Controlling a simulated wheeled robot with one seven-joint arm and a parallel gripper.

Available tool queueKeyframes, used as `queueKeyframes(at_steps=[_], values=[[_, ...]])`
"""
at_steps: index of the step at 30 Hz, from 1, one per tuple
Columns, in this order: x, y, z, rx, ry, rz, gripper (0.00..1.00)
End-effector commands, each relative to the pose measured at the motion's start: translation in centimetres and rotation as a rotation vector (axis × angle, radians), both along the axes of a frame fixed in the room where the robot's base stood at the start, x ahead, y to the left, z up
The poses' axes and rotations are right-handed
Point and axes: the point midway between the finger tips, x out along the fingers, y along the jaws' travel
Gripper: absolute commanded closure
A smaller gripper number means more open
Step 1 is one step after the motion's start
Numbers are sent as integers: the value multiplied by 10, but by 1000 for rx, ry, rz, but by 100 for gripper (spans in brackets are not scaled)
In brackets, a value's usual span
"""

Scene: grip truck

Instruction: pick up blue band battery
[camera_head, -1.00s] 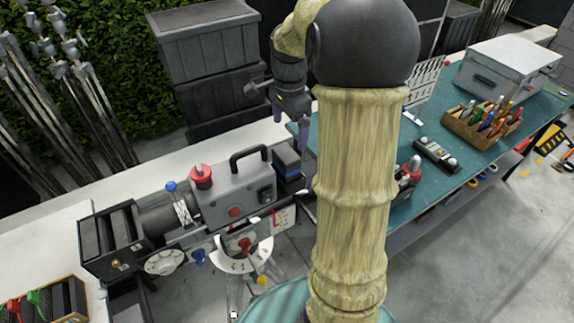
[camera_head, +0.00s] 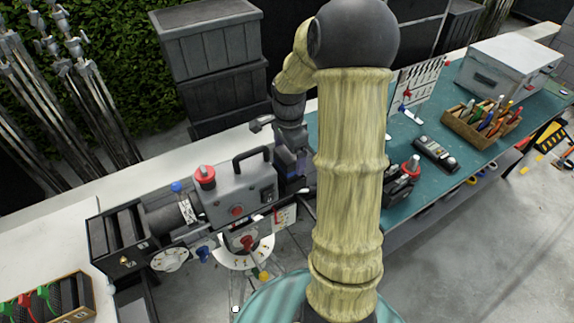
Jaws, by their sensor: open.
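A grey camera (camera_head: 238,193) with a black top handle stands on a tripod at the lower left centre. The blue band battery (camera_head: 293,184), a dark block, sits at the camera's right end and is mostly hidden by my gripper. My gripper (camera_head: 291,162) points down at the battery, with its purple-blue fingers open. The fingers overlap the battery in this view. I cannot tell whether they touch it or how far they reach around it.
The teal bench (camera_head: 481,120) to the right holds a wooden marker box (camera_head: 470,130), a white case (camera_head: 508,67) and a dark device (camera_head: 436,154). A red-capped item (camera_head: 411,164) stands by my arm. Grey crates (camera_head: 212,62) are stacked behind. Light stands (camera_head: 75,110) are at the left.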

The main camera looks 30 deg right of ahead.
Motion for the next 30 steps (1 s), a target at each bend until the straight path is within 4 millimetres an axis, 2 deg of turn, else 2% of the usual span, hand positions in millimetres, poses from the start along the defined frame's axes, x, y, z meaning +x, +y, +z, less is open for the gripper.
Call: queueKeyframes(at_steps=[6, 9, 25, 26, 30], values=[[1, 6, -26, 1, 3, 6, 4], [1, 6, -33, 0, 1, 7, 4], [1, 5, -34, -1, 0, 6, 4], [1, 5, -34, -1, 0, 6, 8], [1, 5, -34, -1, 0, 6, 35]])
